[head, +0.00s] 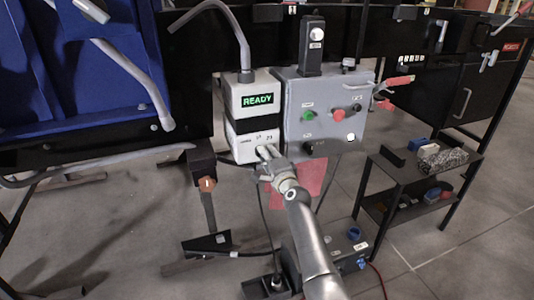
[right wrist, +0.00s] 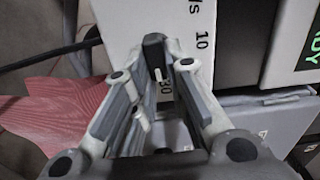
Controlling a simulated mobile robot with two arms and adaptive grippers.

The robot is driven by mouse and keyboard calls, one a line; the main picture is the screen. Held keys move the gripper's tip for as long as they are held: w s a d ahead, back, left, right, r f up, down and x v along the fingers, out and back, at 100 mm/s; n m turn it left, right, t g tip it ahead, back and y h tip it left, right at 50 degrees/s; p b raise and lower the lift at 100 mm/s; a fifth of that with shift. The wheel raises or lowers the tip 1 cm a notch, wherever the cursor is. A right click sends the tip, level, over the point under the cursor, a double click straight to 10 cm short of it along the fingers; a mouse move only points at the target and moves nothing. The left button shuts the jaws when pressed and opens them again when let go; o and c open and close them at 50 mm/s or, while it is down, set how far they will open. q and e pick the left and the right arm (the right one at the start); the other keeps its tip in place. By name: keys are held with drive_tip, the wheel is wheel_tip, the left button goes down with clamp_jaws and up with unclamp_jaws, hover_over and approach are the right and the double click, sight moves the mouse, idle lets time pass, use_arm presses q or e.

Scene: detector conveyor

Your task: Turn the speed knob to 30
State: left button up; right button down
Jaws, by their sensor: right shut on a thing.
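The speed knob (right wrist: 155,52) is black with a white pointer mark, and it sits on a white panel (right wrist: 125,18) in the right wrist view. Its white mark lies at the end close to the printed 30, and a printed 10 is to its right. My right gripper (right wrist: 160,62) has its fingertips on either side of the knob, shut on it. In the head view my right gripper (head: 264,153) reaches the lower front of the white box (head: 243,148) and hides the knob. My left gripper is not in view.
Above the knob panel is a display reading READY (head: 257,99). To its right is a grey control box (head: 325,90) with a green button (head: 308,115) and a red button (head: 338,114). A black shelf (head: 408,172) stands at right. Red sheet material (head: 312,178) hangs below.

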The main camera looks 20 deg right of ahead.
drive_tip(key=shift+f+m, duration=0.1)
drive_tip(key=shift+m, duration=0.3)
drive_tip(key=c, duration=1.4)
unclamp_jaws()
drive_tip(key=shift+c, duration=0.2)
drive_tip(key=shift+s, duration=0.1)
drive_tip(key=s, duration=0.7)
drive_tip(key=shift+s+d, duration=0.15)
drive_tip(key=shift+s, duration=0.05)
